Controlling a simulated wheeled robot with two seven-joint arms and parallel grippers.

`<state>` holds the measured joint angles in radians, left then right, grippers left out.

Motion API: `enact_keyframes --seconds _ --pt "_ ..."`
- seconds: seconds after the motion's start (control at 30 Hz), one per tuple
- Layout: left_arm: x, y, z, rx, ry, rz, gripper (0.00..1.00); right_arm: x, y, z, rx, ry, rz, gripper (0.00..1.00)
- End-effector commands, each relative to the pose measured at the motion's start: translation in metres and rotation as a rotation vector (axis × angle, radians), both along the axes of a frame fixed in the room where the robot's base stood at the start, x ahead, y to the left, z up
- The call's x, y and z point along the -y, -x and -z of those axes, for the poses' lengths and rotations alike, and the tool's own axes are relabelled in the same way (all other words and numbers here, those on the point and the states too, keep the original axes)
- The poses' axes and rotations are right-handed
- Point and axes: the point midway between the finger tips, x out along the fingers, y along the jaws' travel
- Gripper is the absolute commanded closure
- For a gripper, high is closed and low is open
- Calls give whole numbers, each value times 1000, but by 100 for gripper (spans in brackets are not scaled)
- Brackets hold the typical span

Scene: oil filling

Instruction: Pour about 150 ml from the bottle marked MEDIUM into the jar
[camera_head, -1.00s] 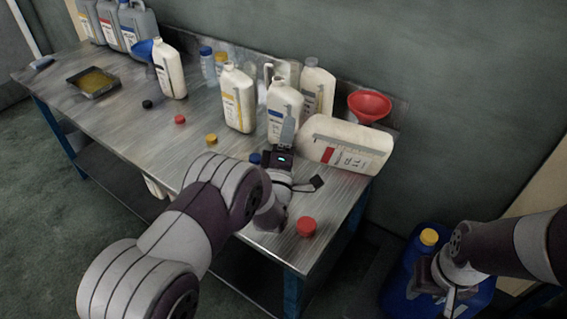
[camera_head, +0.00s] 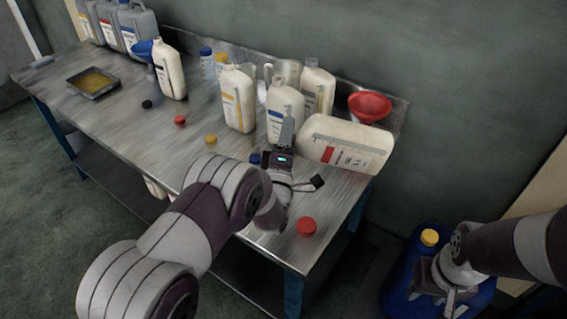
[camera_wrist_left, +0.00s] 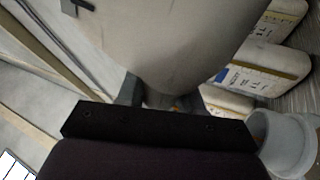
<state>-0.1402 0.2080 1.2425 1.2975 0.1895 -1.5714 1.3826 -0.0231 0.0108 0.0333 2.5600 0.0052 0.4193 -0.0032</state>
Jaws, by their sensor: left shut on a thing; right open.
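A pale bottle with a red-marked label (camera_head: 350,150) lies tipped nearly horizontal at the table's right end. My left gripper (camera_head: 287,132) is at its left end and appears shut on it. Its pale body (camera_wrist_left: 175,40) fills the top of the left wrist view and hides the grip. A blue-labelled bottle (camera_head: 284,112) stands upright just behind the gripper; it also shows in the left wrist view (camera_wrist_left: 262,72). Label words are too small to read. A pale open vessel (camera_wrist_left: 285,138), perhaps the jar, is at lower right there. My right gripper (camera_head: 455,298) is open and empty.
A yellow-labelled bottle (camera_head: 238,100) and another pale bottle (camera_head: 318,90) stand nearby. A red funnel (camera_head: 370,106) is at the back right. Loose caps, including a red one (camera_head: 306,226), lie near the front. A blue canister (camera_head: 405,285) is below my right arm.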

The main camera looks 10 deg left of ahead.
Motion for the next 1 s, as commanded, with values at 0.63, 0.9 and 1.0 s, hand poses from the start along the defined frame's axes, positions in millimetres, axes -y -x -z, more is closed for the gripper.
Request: enact_keyframes --seconds 0.63,0.9,1.0 --pt "0 0 -2 6 13 1 100 0 0 0 0 0 0 57" --pt "6 -1 -19 -55 -411 -1 100 0 0 -29 1 0 0 57" --pt "7 -1 -8 -58 -432 1 100 0 0 -19 0 0 0 57"
